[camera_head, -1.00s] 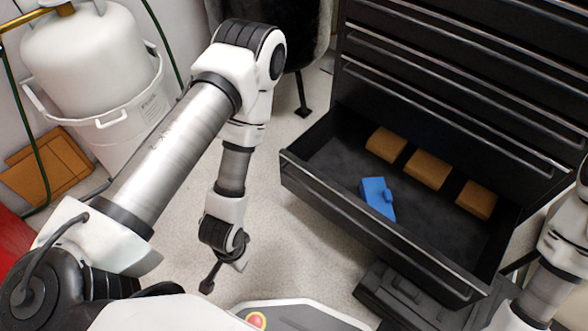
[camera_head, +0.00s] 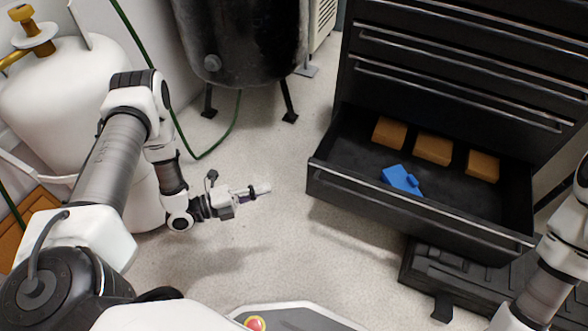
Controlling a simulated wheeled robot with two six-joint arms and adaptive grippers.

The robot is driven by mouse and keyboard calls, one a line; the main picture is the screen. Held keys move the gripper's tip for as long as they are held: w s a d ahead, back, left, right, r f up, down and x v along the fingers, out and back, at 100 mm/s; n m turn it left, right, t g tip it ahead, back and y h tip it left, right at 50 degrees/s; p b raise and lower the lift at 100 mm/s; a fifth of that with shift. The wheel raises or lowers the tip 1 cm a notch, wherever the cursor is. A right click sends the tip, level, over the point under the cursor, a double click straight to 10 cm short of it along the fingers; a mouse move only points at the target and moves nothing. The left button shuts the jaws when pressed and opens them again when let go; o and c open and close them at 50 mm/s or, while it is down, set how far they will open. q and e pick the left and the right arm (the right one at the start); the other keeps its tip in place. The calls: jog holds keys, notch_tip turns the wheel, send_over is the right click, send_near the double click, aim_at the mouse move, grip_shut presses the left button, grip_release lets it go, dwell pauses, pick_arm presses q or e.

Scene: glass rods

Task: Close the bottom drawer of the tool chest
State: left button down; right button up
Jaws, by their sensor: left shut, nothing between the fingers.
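The black tool chest (camera_head: 450,84) stands at the right in the head view. Its bottom drawer (camera_head: 410,216) is pulled out, with its front facing me. Inside lie a blue object (camera_head: 402,180) and three brown blocks, one of them in the middle (camera_head: 433,149). My left gripper (camera_head: 262,188) is shut and empty, pointing right, to the left of the drawer's front left corner and apart from it. My right arm shows at the right edge, but its gripper is out of the picture.
A dark flat case (camera_head: 425,275) lies on the floor below the drawer. A dark tank on legs (camera_head: 240,45) stands at the back, and a white gas cylinder (camera_head: 62,85) at the left. A green hose (camera_head: 178,125) runs behind my left arm. The floor between my left gripper and the drawer is clear.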

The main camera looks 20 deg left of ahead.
pick_arm(q)
jog(key=b, duration=0.7)
send_near(316, 166)
jog(key=x, duration=0.6)
jog(key=shift+d+f, duration=0.1)
jog(key=shift+f, duration=0.1)
jog(key=shift+r, duration=0.1)
pick_arm(e)
notch_tip(316, 166, down, 7)
jog(key=shift+w+d+f, duration=0.2)
jog(key=shift+w, duration=0.05)
